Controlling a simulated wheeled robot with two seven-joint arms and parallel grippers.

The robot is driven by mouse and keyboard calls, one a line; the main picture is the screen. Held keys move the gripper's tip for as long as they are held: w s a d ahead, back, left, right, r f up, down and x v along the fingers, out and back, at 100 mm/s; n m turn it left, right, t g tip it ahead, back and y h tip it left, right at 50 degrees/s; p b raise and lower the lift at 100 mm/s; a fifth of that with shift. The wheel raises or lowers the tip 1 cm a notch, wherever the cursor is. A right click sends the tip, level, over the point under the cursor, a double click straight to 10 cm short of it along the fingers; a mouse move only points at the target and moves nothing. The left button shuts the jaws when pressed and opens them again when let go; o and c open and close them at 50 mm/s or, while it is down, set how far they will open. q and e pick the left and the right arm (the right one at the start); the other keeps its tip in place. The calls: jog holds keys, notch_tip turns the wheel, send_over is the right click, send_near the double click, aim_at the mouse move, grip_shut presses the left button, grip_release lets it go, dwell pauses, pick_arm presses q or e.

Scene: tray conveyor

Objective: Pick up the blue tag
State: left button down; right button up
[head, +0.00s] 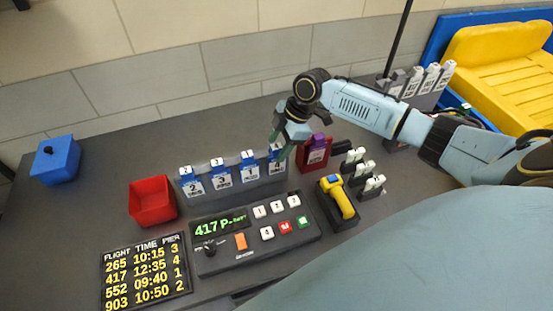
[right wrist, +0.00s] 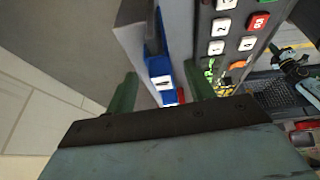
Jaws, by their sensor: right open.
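Several blue-and-white numbered tags stand in a grey rack (head: 235,188) in the middle of the table. The rightmost blue tag (head: 276,170) is under my right gripper (head: 281,147), which partly hides it. In the right wrist view, a blue tag (right wrist: 160,84) with a white label shows between the two green fingers of the right gripper (right wrist: 160,76). The fingers are apart on either side of it, and I cannot tell whether they touch it.
A red holder (head: 316,160) with a purple-topped item stands right of the rack. A control panel (head: 255,234) and flight board (head: 146,272) lie in front. A red bin (head: 152,202), blue box (head: 56,160) and yellow scanner (head: 338,197) stand around.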

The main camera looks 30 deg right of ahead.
jog(key=shift+x, duration=0.95)
jog(key=c, duration=1.1)
pick_arm(q)
jog(key=shift+s, duration=0.7)
pick_arm(e)
jog(key=shift+o, duration=0.2)
jog(key=shift+r, duration=0.1)
notch_tip(320, 180, up, 7)
jog(key=shift+s+r, duration=0.1)
jog(key=shift+s, duration=0.1)
pick_arm(q)
jog(key=shift+w+f+b, duration=0.2)
jog(key=shift+f+b, duration=0.45)
pick_arm(e)
jog(key=s+a, duration=0.3)
jog(key=s, duration=1)
jog(key=shift+s+a+f, duration=0.2)
jog(key=shift+s+a, duration=0.05)
jog(key=shift+s, duration=0.1)
pick_arm(q)
jog(key=shift+r, duration=0.15)
pick_arm(e)
jog(key=shift+r, duration=0.15)
